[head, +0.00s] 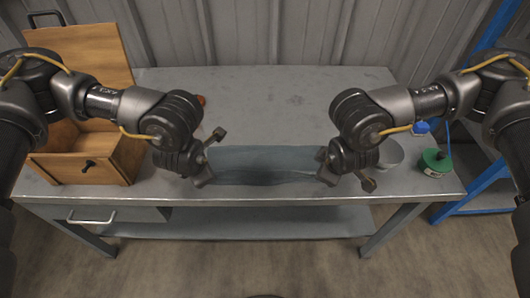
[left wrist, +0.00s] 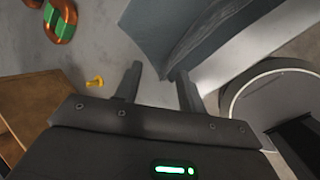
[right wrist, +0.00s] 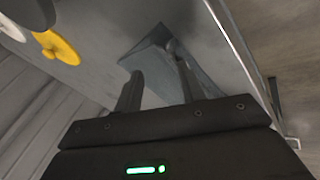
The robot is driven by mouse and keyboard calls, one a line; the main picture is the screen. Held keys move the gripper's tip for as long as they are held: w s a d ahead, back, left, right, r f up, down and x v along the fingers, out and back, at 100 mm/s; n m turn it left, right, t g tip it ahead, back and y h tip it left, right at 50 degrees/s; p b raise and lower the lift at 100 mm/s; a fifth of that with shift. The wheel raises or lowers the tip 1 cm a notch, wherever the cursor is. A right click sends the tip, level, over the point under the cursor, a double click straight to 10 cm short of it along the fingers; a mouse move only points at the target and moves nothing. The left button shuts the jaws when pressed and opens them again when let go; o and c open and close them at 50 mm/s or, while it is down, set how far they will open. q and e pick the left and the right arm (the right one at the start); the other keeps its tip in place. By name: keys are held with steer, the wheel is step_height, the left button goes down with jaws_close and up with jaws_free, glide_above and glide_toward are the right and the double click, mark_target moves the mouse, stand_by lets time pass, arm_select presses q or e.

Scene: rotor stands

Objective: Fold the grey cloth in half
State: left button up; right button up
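The grey cloth (head: 265,160) lies as a wide blue-grey strip near the front edge of the workbench, between my two grippers. A crease or layer edge seems to run along its length. My left gripper (head: 212,158) is at its left end, fingers apart; in the left wrist view the cloth (left wrist: 205,35) reaches the right-hand finger. My right gripper (head: 345,170) is at its right end, fingers apart; in the right wrist view the cloth (right wrist: 150,58) shows beyond and between the fingers. I cannot tell whether either gripper touches it. The ends are partly hidden.
An open wooden box (head: 85,160) stands at the left. A grey bowl (head: 391,155), a green round object (head: 435,162) and a blue object (head: 421,128) are at the right. A red-and-green ring (left wrist: 60,20) and small yellow piece (left wrist: 95,82) lie left of the cloth.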

arm_select(q)
steer(key=s+v, duration=0.1)
steer(key=v, duration=0.6)
steer(key=shift+s, duration=0.4)
arm_select(e)
steer(key=s+v, duration=0.1)
steer(key=v, duration=0.6)
steer(key=shift+s, duration=0.4)
